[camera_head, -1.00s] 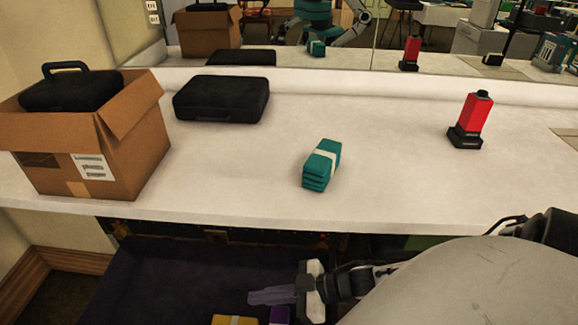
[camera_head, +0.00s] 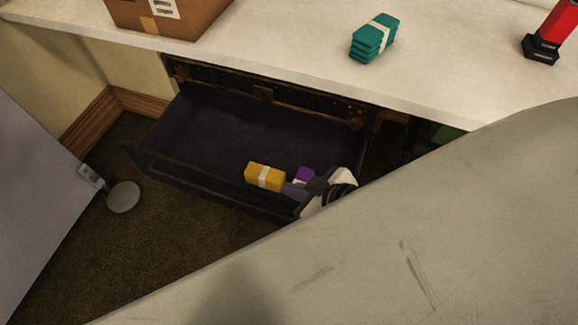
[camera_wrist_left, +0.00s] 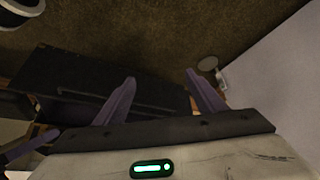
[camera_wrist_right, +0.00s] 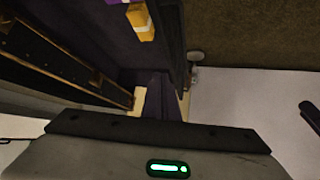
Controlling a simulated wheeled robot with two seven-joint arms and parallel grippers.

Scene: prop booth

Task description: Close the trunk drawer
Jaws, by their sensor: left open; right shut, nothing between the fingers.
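The trunk drawer (camera_head: 215,125) is open under the table, with a dark purple interior and a dark front panel (camera_head: 200,186). A yellow banded bundle (camera_head: 265,177) and a purple bundle (camera_head: 304,175) lie in it, near its front. My right gripper (camera_head: 290,189) is shut and empty at the front right of the drawer, beside the bundles. Its closed fingers also show in the right wrist view (camera_wrist_right: 161,76). My left gripper (camera_wrist_left: 160,77) is open, its fingers pointing toward the dark drawer in its wrist view. The head view does not show it. Contact with the drawer cannot be told.
The white tabletop (camera_head: 270,45) above the drawer holds a teal bundle (camera_head: 373,38), a cardboard box (camera_head: 170,20) and a red-and-black object (camera_head: 555,35). Brown carpet lies in front.

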